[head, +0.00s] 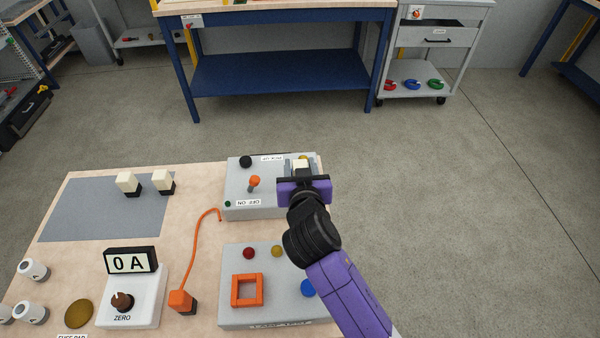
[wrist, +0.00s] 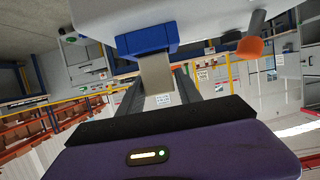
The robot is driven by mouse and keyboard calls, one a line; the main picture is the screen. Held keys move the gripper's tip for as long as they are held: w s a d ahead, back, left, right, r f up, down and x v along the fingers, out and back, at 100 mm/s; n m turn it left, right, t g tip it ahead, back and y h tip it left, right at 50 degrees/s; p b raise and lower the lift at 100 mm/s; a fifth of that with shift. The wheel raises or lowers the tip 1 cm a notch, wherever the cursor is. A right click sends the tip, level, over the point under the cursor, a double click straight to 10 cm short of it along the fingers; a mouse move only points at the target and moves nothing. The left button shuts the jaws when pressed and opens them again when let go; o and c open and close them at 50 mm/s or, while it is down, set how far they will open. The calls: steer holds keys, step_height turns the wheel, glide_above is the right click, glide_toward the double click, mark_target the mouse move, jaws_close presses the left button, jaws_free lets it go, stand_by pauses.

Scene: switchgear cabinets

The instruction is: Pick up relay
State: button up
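A cream relay (head: 301,165) sits at the right end of the grey box with the lever. In the wrist view the relay (wrist: 156,76) is a beige block against a blue socket (wrist: 147,40) on that box. My gripper (head: 303,179) is at the relay, partly hiding it in the head view. In the wrist view the two dark fingers of my gripper (wrist: 159,84) stand on either side of the relay. Whether both touch it, I cannot tell. Two more cream relays with black bases, one on the left (head: 127,183) and one on the right (head: 163,182), stand on the grey mat.
The grey box (head: 236,205) carries an orange-tipped lever (head: 254,181) close left of my gripper. A second grey box (head: 270,313) with an orange frame lies nearer. An orange cable (head: 207,222), a 0 A display (head: 130,261) and white cylinders (head: 33,269) are left.

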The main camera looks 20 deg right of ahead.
jaws_close()
